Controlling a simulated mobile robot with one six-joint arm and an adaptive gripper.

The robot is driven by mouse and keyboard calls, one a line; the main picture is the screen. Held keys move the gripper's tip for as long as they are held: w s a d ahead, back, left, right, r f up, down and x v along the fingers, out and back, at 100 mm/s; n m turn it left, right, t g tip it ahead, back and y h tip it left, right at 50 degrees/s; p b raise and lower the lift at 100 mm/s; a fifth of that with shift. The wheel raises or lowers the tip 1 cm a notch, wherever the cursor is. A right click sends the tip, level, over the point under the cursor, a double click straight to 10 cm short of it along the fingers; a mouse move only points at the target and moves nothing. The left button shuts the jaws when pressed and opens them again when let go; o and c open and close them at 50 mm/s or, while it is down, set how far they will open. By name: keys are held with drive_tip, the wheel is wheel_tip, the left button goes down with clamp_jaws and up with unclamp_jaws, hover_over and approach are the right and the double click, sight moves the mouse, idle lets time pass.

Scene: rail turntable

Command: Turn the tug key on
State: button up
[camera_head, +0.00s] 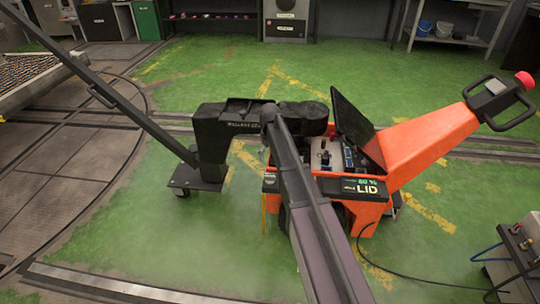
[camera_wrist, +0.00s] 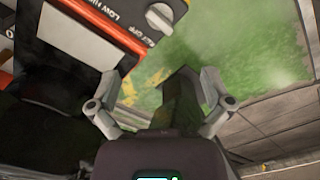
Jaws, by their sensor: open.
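The orange tug (camera_head: 430,140) stands right of centre in the head view, its black lid (camera_head: 357,125) raised over a bay of controls (camera_head: 328,157). In the wrist view a dark panel with an orange edge (camera_wrist: 95,8) fills the upper left. It carries white lettering, partly cut off, and a pale round knob (camera_wrist: 160,17). I cannot tell for sure whether this knob is the key. My gripper (camera_wrist: 160,82) is open and empty, its two fingers spread below the panel and knob, apart from the knob. In the head view my arm hides my gripper.
A black wheeled unit (camera_head: 211,140) with a long bar stands left of the tug. A black cable (camera_head: 440,283) runs on the floor to a small box (camera_head: 515,245) at the right. The tug's tiller handle (camera_head: 497,95) rises right. Green floor (camera_head: 150,240) is clear at front left.

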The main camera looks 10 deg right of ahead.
drive_tip(key=s+f+m+b, duration=0.2)
drive_tip(key=s+m, duration=0.3)
drive_tip(key=s, duration=2.3)
drive_tip(key=shift+s+f+b, duration=0.35)
drive_tip(key=shift+b, duration=0.35)
drive_tip(key=shift+d, duration=0.1)
drive_tip(key=shift+r, duration=0.1)
wheel_tip(320, 180, up, 38)
drive_tip(key=p, duration=3.8)
